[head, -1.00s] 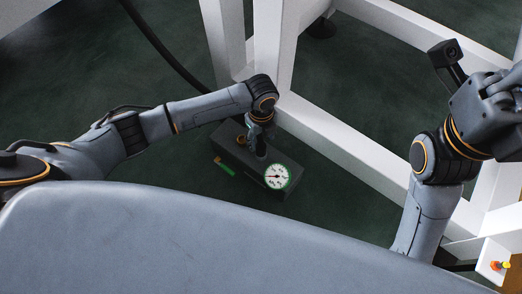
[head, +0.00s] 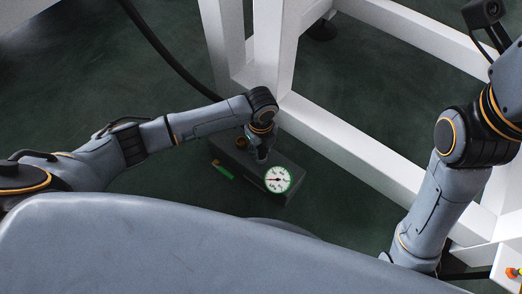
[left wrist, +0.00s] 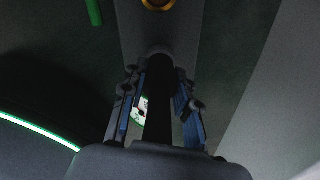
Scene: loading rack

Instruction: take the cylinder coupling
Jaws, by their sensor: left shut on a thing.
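A dark grey box-shaped unit (head: 284,166) stands on the floor at the foot of the white frame. It has a round white gauge with a green rim (head: 277,180) and a brass ring (head: 241,142). My left gripper (head: 260,155) points down at its top, between ring and gauge. In the left wrist view, the blue-padded fingers (left wrist: 160,105) are shut on a dark cylindrical piece (left wrist: 158,92), which I take for the cylinder coupling. It runs up to the box (left wrist: 185,30); the brass ring (left wrist: 157,4) lies beyond. My right gripper is out of the picture.
White frame beams (head: 350,147) stand close behind and right of the box. A dark cable (head: 165,50) runs behind my left arm. A green strip (head: 222,170) is at the box's left side. A panel with an orange button (head: 512,272) is at lower right.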

